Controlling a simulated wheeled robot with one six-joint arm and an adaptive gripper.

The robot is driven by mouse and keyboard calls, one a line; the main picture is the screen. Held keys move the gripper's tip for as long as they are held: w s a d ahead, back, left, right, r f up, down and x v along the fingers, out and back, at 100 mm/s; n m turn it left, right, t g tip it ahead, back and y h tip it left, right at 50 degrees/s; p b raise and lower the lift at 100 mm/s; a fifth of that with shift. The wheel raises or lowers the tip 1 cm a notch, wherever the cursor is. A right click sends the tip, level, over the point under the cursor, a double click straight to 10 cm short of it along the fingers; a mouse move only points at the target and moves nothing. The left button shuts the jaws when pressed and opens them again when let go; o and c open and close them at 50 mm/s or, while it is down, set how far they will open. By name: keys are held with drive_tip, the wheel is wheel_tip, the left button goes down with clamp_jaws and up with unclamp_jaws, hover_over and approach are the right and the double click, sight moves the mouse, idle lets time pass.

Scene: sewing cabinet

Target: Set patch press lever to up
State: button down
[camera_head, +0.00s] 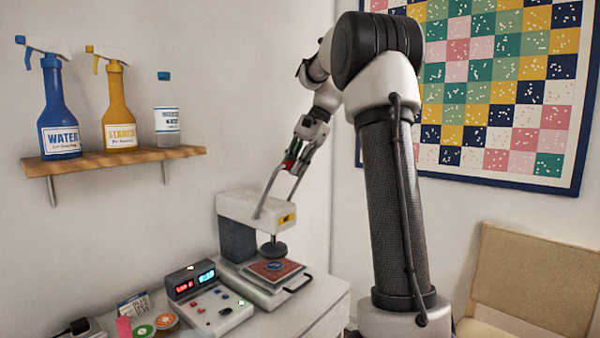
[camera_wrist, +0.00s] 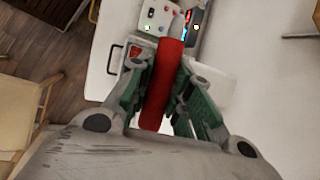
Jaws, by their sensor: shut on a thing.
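The patch press (camera_head: 245,208) stands on the white cabinet, with a pale head on a dark column. Its lever (camera_head: 270,188) has two grey arms that rise from the sides of the head and lean to the right. The lever's red grip (camera_wrist: 165,85) crosses between my gripper's green-padded fingers in the wrist view. My gripper (camera_head: 294,160) is above the press, shut on this grip; its fingers hide part of it. The round upper plate (camera_head: 272,249) hangs above a red patch (camera_head: 275,267) with a blue round mark, apart from it.
A control box (camera_head: 210,307) with lit displays sits left of the press. Colored discs (camera_head: 164,320) and a small card (camera_head: 134,304) lie further left. A wall shelf (camera_head: 110,161) holds two spray bottles and a clear bottle.

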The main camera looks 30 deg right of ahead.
drive_tip(key=shift+w+a+r, duration=0.1)
drive_tip(key=shift+w+r, duration=0.1)
drive_tip(key=shift+w, duration=0.05)
drive_tip(key=shift+r, duration=0.1)
drive_tip(key=c, duration=1.3)
unclamp_jaws()
drive_tip(key=shift+w, duration=0.1)
drive_tip(key=v, duration=1.2)
